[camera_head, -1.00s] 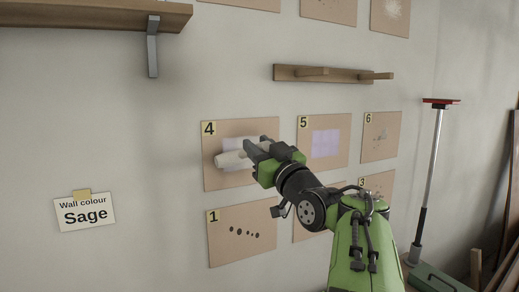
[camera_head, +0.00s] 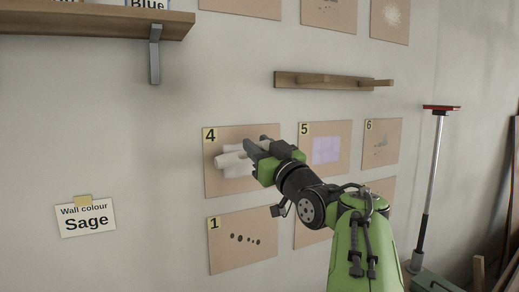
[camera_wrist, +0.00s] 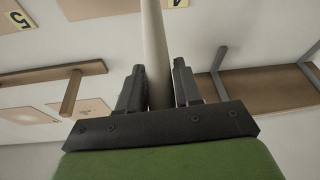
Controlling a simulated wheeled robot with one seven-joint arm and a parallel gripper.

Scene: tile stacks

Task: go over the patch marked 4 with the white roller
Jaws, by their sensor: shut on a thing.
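Patch 4 (camera_head: 268,188) is a tan board on the wall with a yellow number tag. A whitish area (camera_head: 240,149) shows on its middle. My gripper (camera_head: 256,149) is in front of the board's right part and is shut on the white roller (camera_head: 231,160). The roller lies across the middle of the patch. I cannot tell for sure whether it touches the surface. In the wrist view a pale, long shaft of the roller (camera_wrist: 154,45) runs between my two dark fingers (camera_wrist: 157,85). My gripper hides part of the patch.
Patch 5 (camera_head: 325,149) with a lilac square is to the right, patch 6 (camera_head: 382,144) beyond it, patch 1 (camera_head: 243,240) below. A pegged wooden rail (camera_head: 345,82) and a shelf (camera_head: 90,24) are above. A red-topped pole (camera_head: 432,180) stands at right.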

